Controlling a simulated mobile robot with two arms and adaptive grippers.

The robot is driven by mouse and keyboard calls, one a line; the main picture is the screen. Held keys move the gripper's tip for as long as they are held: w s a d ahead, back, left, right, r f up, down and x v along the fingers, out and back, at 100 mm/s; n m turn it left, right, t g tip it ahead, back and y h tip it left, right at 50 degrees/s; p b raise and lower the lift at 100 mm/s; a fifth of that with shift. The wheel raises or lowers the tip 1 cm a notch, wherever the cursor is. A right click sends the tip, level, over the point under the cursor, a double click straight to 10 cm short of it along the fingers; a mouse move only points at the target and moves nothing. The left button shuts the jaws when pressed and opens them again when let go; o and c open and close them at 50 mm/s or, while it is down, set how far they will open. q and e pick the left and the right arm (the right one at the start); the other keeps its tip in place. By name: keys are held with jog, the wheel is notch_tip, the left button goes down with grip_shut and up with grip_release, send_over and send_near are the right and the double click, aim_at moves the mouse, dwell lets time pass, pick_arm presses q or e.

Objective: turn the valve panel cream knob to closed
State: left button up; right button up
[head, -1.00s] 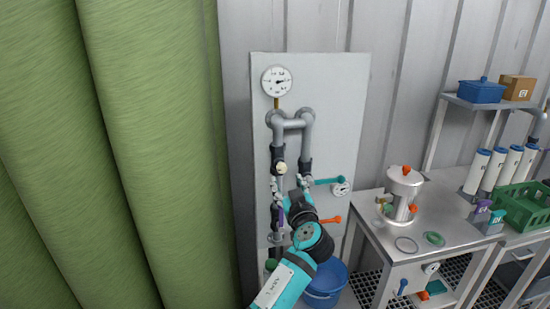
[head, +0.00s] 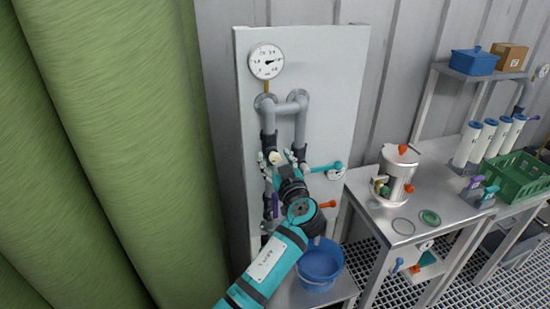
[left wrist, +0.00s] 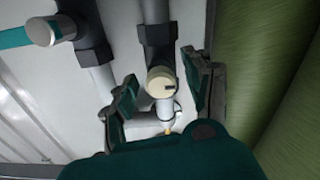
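The cream knob (head: 275,158) is a small round knob on the left pipe of the grey valve panel (head: 335,75). In the left wrist view the cream knob (left wrist: 160,82) faces me, with a short dark mark on its face. My left gripper (head: 277,162) is at the knob. In the left wrist view the gripper (left wrist: 160,72) is open, one finger on each side of the knob, with a gap visible on both sides. My right gripper is not in view.
A teal-handled valve (head: 325,167) and an orange handle (head: 327,205) are just right of my arm. A round gauge (head: 267,62) is above. A blue bucket (head: 320,268) stands below. A steel table (head: 425,205) is at right, a green curtain (head: 100,150) at left.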

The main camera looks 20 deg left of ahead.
pick_arm(q)
grip_shut()
